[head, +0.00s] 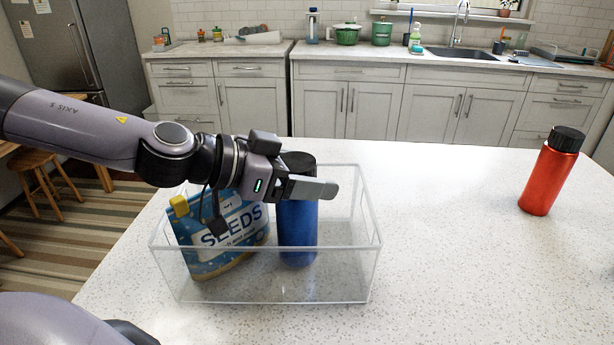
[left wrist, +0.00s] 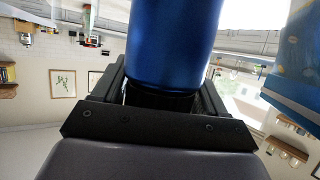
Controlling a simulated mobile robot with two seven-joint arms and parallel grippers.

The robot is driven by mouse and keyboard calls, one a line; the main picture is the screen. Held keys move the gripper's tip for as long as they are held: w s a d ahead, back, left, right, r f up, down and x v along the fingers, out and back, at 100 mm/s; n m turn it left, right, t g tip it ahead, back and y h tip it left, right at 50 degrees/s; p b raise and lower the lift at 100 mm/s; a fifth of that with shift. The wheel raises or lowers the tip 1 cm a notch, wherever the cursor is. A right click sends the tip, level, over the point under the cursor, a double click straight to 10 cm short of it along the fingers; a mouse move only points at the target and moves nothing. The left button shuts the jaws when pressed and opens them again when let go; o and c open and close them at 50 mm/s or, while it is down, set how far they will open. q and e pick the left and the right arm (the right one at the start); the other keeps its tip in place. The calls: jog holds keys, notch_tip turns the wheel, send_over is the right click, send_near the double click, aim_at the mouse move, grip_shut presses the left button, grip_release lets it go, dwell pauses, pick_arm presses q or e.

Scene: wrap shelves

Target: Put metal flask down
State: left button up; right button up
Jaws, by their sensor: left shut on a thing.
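The blue metal flask (head: 298,228) with a black cap stands upright inside a clear bin (head: 372,270), right of the seed bag. My left gripper (head: 312,187) reaches in from the left and is shut on the flask near its cap. In the left wrist view the blue flask body (left wrist: 172,45) rises between the jaws (left wrist: 160,100), and its dark cap end sits down in the grip. The flask's lower end shows through the bin wall; I cannot tell whether it touches the bin floor. My right gripper is not in view.
A blue seed bag (head: 225,240) leans in the bin's left part, and also shows in the left wrist view (left wrist: 300,60). A red bottle with a black cap (head: 550,172) stands on the counter at right. The white counter (head: 450,250) between bin and red bottle is clear.

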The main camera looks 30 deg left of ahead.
pick_arm(q)
jog(key=shift+f, duration=0.1)
jog(key=o, duration=1.7)
jog(key=shift+c, duration=0.2)
